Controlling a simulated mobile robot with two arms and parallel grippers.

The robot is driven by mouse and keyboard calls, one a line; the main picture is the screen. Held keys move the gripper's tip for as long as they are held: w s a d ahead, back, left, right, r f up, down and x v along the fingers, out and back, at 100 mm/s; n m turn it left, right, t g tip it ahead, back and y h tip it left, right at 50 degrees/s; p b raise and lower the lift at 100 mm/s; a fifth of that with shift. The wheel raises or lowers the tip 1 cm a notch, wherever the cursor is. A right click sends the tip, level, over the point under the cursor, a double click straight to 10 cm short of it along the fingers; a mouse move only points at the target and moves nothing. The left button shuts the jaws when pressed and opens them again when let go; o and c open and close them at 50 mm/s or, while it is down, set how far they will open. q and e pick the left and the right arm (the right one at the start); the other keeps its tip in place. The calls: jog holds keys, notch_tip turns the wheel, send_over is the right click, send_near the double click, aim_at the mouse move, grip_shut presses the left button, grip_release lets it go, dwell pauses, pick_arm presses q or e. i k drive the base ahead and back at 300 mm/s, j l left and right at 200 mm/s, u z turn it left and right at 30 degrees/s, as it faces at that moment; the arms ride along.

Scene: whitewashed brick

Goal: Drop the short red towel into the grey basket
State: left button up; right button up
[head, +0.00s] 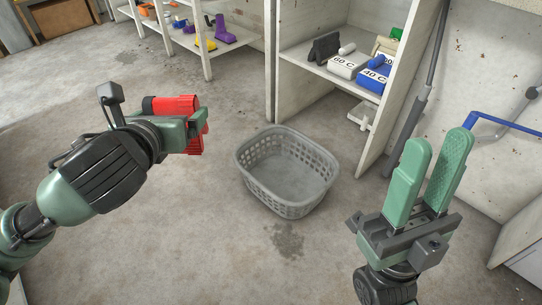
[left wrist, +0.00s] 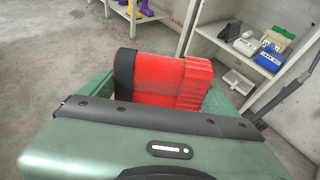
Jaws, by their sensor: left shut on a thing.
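The short red towel (head: 190,104) is a rolled or folded red bundle with a ribbed part and a dark band at one end. My left gripper (head: 201,125) is shut on it, left of the basket in the head view. The towel also fills the middle of the left wrist view (left wrist: 160,80), between the fingers. The grey basket (head: 287,209) is an open, perforated laundry basket standing on the floor, and it looks empty. It cannot be made out in the left wrist view. My right gripper (head: 438,148) is open and empty, to the right of the basket.
A white shelf unit (head: 317,66) behind the basket holds a white box (head: 346,66) and a blue box (head: 372,80). Another rack (head: 183,38) at the back left holds boots and colored items. A grey pole (head: 411,120) leans at the right. The floor around the basket is clear.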

aim_at(279, 180)
jog(key=i+j+z, duration=0.2)
jog(key=z, duration=0.25)
jog(key=i+j+z, duration=0.3)
jog(key=z, duration=0.6)
